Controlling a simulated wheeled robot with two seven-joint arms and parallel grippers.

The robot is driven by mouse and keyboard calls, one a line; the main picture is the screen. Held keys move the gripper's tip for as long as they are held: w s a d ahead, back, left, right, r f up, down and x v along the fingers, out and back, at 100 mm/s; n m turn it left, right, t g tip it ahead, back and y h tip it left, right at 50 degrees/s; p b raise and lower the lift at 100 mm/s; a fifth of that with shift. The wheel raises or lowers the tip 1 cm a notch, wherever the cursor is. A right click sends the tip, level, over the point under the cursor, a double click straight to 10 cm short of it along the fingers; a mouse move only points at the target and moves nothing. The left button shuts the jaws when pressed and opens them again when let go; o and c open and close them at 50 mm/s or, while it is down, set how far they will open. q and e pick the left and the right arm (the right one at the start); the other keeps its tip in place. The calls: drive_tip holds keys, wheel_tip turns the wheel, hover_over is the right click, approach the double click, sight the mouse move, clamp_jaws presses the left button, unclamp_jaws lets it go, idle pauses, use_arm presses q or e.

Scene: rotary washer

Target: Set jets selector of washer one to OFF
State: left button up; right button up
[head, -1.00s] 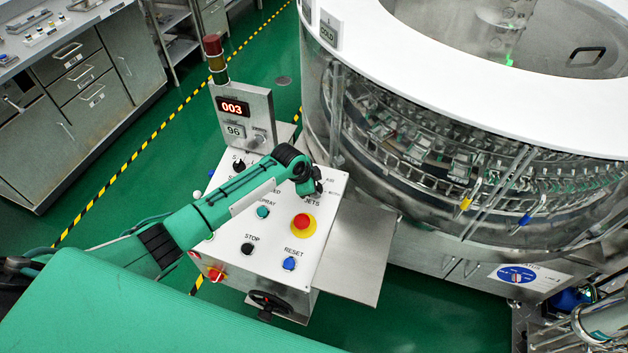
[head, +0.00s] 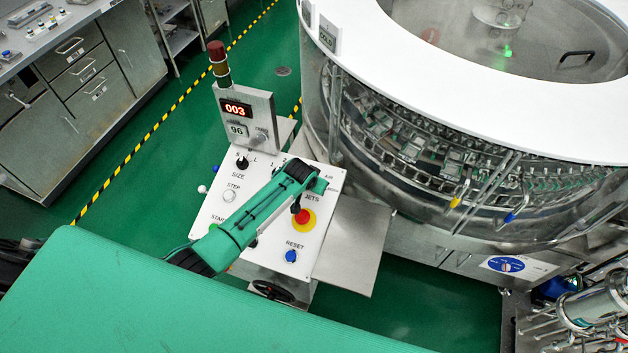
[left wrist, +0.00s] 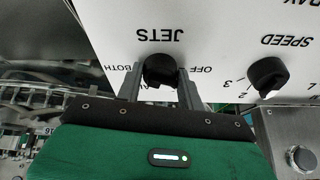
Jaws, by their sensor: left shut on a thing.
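The black jets selector (left wrist: 160,70) shows in the left wrist view under the upside-down word JETS, with OFF to its right and BOTH to its left. My left gripper (left wrist: 160,86) has one finger on each side of this knob and is shut on it. In the head view my left gripper (head: 297,207) is at the panel near the JETS label, and my own arm hides the knob there. My right gripper is not in view.
A red emergency button (head: 302,216) on a yellow base sits close to my gripper, with the blue reset button (head: 291,256) nearer. The black speed selector (left wrist: 267,77) is beside the jets knob. The round washer (head: 420,130) stands to the right.

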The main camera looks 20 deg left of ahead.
use_arm(q)
drive_tip(key=shift+n+y+p, duration=0.3)
drive_tip(key=shift+n+p, duration=0.1)
drive_tip(key=shift+n, duration=0.7)
drive_tip(key=o, duration=1)
drive_tip(key=shift+r, duration=0.1)
drive_tip(key=b+v, duration=0.2)
drive_tip(key=v, duration=1.1)
drive_tip(key=shift+s+r, duration=0.2)
drive_tip(key=shift+r, duration=0.05)
